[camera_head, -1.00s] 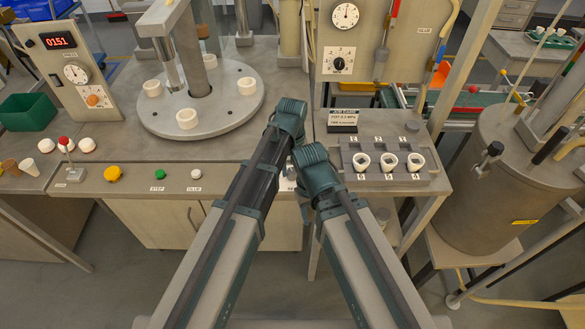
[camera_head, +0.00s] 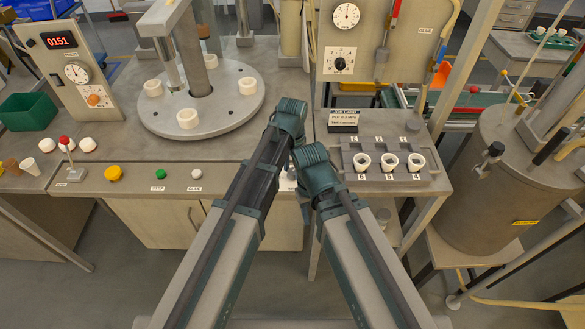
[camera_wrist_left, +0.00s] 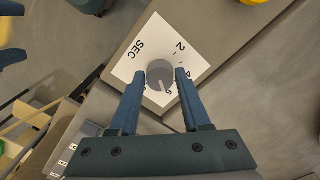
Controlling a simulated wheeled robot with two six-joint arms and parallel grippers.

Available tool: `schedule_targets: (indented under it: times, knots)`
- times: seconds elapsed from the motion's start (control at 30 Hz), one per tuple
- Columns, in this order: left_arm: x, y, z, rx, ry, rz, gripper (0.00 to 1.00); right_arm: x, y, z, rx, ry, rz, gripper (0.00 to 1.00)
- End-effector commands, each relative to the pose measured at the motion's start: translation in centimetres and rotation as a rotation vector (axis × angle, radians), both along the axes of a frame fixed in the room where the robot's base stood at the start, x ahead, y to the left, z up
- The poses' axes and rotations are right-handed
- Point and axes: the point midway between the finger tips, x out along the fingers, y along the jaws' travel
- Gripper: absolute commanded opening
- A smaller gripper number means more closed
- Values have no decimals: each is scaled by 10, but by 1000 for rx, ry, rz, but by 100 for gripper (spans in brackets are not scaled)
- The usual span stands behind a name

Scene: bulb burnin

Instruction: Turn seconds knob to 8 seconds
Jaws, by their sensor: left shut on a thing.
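The seconds knob (camera_wrist_left: 160,75) is a round grey knob on a white dial plate (camera_wrist_left: 140,67) marked SEC, with 2, 4 and 6 legible in the left wrist view. The light mark on the knob points near the 6. My left gripper (camera_wrist_left: 161,73) has one blue finger on each side of the knob and is shut on it. In the head view my arms cover the knob and most of the dial.
Yellow (camera_head: 113,173), green (camera_head: 160,174) and white (camera_head: 196,173) buttons line the bench front. A turntable (camera_head: 210,130) with white rings stands behind. A grey rack (camera_head: 350,177) with white cups lies right of my arms, and a large drum (camera_head: 500,200) stands farther right.

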Motion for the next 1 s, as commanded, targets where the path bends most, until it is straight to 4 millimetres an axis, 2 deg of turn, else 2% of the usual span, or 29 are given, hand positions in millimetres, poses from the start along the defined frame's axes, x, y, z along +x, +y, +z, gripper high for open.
schedule_targets:
  times: [0.6,1.0]
  knots:
    - [1,1,0,0,0,-580,0,0,0,0,0,0,0,50]
    - [1,1,0,0,0,-876,0,0,0,0,0,0,0,50]
